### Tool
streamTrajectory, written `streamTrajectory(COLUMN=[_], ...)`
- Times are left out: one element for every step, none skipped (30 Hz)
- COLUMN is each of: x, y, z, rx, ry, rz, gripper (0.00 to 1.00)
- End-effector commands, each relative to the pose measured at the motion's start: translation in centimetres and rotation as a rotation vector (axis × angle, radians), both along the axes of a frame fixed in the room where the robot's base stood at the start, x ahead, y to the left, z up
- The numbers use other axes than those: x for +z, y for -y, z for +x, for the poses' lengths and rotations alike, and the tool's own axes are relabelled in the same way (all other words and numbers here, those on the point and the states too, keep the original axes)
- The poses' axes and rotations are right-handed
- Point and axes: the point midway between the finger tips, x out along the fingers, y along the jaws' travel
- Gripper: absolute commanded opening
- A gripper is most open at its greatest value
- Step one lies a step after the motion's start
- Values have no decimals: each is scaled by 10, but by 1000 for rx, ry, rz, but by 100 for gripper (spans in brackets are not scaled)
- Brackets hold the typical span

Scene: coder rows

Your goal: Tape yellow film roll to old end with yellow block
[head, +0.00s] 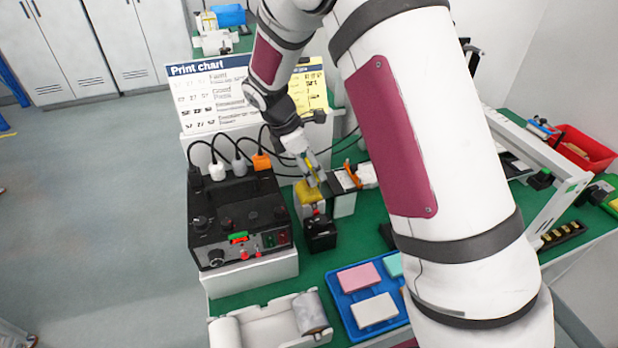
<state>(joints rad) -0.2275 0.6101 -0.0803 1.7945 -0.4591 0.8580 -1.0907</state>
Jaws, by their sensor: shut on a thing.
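My gripper (318,178) is pointed down at the small machine in the middle of the green bench, beyond the black box. It is shut on a yellow piece (308,193), which looks like the yellow block and sits at the top of a white stand. The contact is small and partly hidden by the fingers. I cannot make out a separate yellow film roll or the old film end. A blue tray (338,304) at the front holds a pink block (359,277), a white block (374,308) and a teal block (394,264), partly hidden by my arm.
A black control box (237,217) with cables stands left of the gripper. A small black unit (320,233) is just in front of it. A white cradle (268,325) with a grey roll (310,313) is at front. A print chart (213,95) stands behind. My arm hides the right middle.

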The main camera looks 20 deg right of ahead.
Motion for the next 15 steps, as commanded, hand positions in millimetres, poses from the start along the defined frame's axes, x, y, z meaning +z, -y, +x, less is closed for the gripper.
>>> streamTrajectory(x=[1, 1, 2, 2, 2, 2, 2, 2, 2, 1, 1, 0, -1, -2, -4], y=[11, 18, 28, 35, 42, 51, 57, 62, 68, 71, 73, 75, 75, 75, 75], z=[0, 0, 0, -1, -1, -1, -1, -1, -2, -2, -2, -2, -2, -2, -1], rx=[-7, -7, -7, -7, -7, -5, -5, -3, -2, -1, 0, 1, 2, 2, 3], ry=[0, 0, 0, 0, -1, -1, -1, -1, -1, -3, -2, -3, -3, -2, -2], rz=[-1, -2, -2, -2, -1, -1, -1, -2, -2, -2, -2, -2, -2, -2, -2], gripper=[21, 21, 21, 21, 21, 21, 21, 21, 21, 21, 21, 21, 21, 21, 21])
